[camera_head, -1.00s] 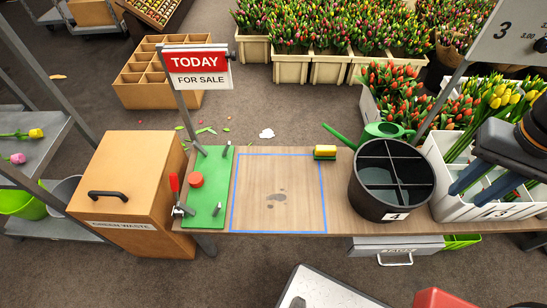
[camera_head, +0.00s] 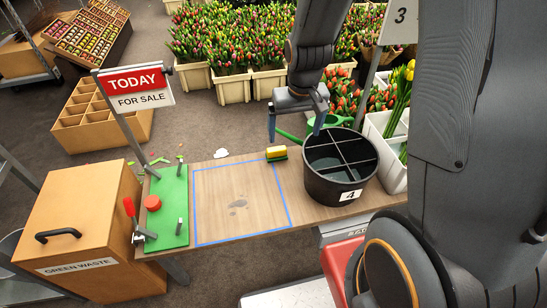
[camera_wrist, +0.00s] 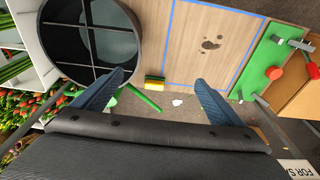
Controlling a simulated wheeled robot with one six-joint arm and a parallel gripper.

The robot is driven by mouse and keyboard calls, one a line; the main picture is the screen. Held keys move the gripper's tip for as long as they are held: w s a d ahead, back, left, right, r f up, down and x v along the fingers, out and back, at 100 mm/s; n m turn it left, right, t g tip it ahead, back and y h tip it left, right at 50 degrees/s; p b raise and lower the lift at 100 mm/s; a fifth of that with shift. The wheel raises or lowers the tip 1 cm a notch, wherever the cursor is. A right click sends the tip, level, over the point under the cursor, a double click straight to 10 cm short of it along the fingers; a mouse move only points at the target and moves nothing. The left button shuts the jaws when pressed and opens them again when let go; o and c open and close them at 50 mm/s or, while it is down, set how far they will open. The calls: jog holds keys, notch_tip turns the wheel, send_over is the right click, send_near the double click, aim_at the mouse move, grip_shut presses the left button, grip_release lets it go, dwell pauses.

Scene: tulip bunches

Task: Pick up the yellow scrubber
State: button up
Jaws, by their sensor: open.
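The yellow scrubber (camera_head: 276,153), yellow with a dark green layer, lies at the back edge of the wooden table (camera_head: 300,208), just left of the black bucket. It also shows in the wrist view (camera_wrist: 155,83), between my fingers and beyond their tips. My gripper (camera_head: 296,131) is open and empty. It is above the back of the table, close to the scrubber and the bucket, with its two blue-grey fingers spread apart. In the wrist view the fingers (camera_wrist: 160,85) point toward the table. The gripper does not touch the scrubber.
The black divided bucket (camera_head: 309,184) marked 4 stands right of the scrubber, with a green watering can (camera_head: 328,121) behind it. A blue square outline (camera_head: 197,212) with a dark stain lies left. A green board (camera_head: 168,217) with a red knob is at the left end.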

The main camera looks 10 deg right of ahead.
jog(key=w+f+t+b, duration=0.1)
jog(key=w+f+b, duration=0.2)
jog(key=w+f, duration=0.8)
jog(key=t+b, duration=0.1)
jog(key=b, duration=0.1)
send_over(278, 151)
jog(key=s, duration=0.3)
notch_tip(278, 151, down, 12)
jog(key=shift+w+x, duration=0.2)
jog(key=shift+x, duration=1.55)
jog(key=shift+w+x, duration=0.15)
jog(key=shift+x, duration=1.6)
jog(key=shift+r, duration=0.2)
jog(key=c, duration=1.2)
jog(key=shift+o, duration=0.2)
jog(key=shift+t, duration=0.3)
jog(key=shift+r, duration=0.85)
notch_tip(278, 151, up, 2)
jog(key=shift+r, duration=0.1)
jog(key=s+a, duration=0.8)
jog(key=s, duration=0.1)
jog(key=s+a, duration=0.4)
jog(key=shift+s+f, duration=0.2)
jog(key=shift+s, duration=0.05)
